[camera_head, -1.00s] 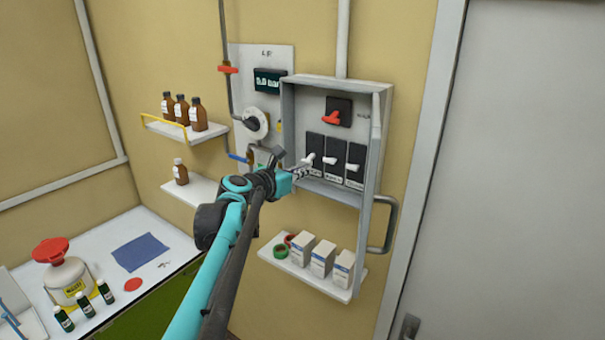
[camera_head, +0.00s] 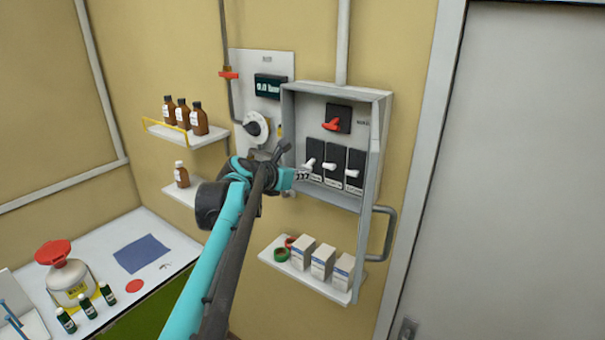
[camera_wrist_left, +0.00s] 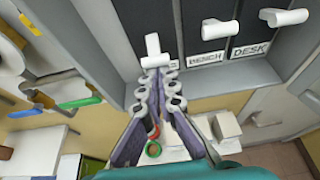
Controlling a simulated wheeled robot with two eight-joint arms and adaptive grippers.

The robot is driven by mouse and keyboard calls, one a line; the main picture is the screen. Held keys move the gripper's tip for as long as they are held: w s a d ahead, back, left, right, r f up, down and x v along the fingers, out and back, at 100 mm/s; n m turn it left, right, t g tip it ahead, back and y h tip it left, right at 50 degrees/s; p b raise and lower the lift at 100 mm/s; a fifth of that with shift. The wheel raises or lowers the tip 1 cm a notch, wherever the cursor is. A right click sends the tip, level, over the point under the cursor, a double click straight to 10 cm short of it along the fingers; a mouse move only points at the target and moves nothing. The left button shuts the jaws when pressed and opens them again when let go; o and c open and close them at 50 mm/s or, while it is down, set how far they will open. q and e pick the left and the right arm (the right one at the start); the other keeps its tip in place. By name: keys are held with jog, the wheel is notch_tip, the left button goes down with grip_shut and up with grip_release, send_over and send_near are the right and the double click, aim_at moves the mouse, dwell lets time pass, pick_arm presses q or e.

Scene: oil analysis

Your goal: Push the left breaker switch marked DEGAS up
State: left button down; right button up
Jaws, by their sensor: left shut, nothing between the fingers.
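The left breaker switch (camera_head: 309,164) is a white lever on a black body in the grey wall box (camera_head: 286,110). In the wrist view its white handle (camera_wrist_left: 155,60) sits just ahead of my fingertips. Its label is mostly hidden by my fingers, so I cannot read DEGAS. My left gripper (camera_head: 302,175) is shut and empty, just below and left of this lever in the head view. In the wrist view my left gripper (camera_wrist_left: 158,80) is close under the handle; I cannot tell whether it touches. My right gripper is not in view.
The middle breaker lever (camera_head: 328,167), labelled BENCH, and the right lever (camera_head: 352,173), labelled DESK, are close on the right. A red rotary switch (camera_head: 331,124) is above. The box door (camera_head: 376,150) stands open. A shelf with cartons (camera_head: 322,262) is below.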

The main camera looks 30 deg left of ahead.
pick_arm(q)
jog(key=shift+r+p, duration=0.15)
jog(key=shift+p, duration=0.15)
jog(key=shift+s+r+p, duration=0.1)
jog(key=shift+r+p, duration=0.05)
jog(key=shift+p, duration=0.15)
jog(key=shift+r+g+p, duration=0.8)
jog(key=shift+g+p, duration=0.05)
jog(key=shift+g, duration=0.05)
jog(key=shift+r, duration=0.1)
